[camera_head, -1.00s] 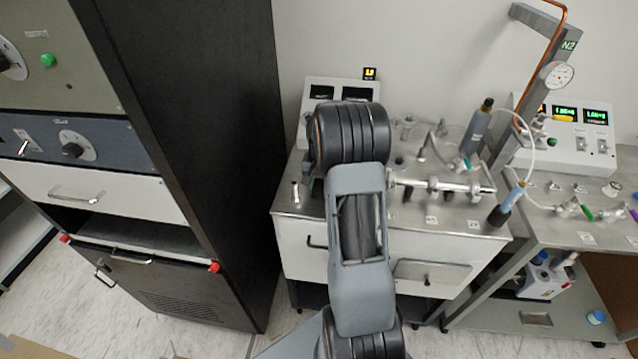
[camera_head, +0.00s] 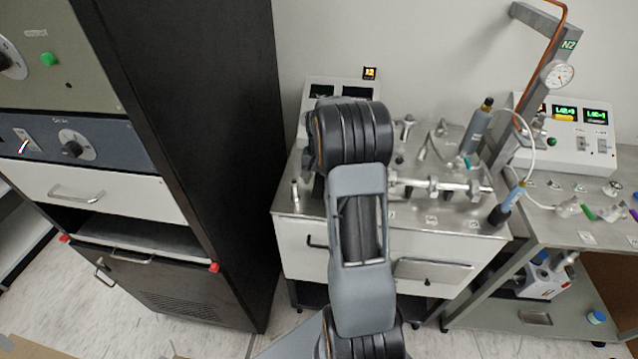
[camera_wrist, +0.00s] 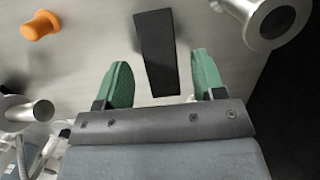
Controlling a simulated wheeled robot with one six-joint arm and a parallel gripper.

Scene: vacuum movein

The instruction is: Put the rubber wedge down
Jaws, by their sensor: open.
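The rubber wedge (camera_wrist: 157,50) is a black tapered block in the wrist view. It lies on the grey metal surface (camera_wrist: 90,60), just beyond and between my fingertips. My gripper (camera_wrist: 160,82) has two green fingers, spread apart with a gap on each side of the wedge. Nothing is held between them. In the head view my arm hides the gripper and the wedge.
An orange stopper (camera_wrist: 40,25) stands on the surface at upper left in the wrist view. A metal flanged tube (camera_wrist: 268,20) is close at upper right, and another metal fitting (camera_wrist: 28,112) is at left. A steel pipe assembly (camera_head: 440,187) runs along the cart top.

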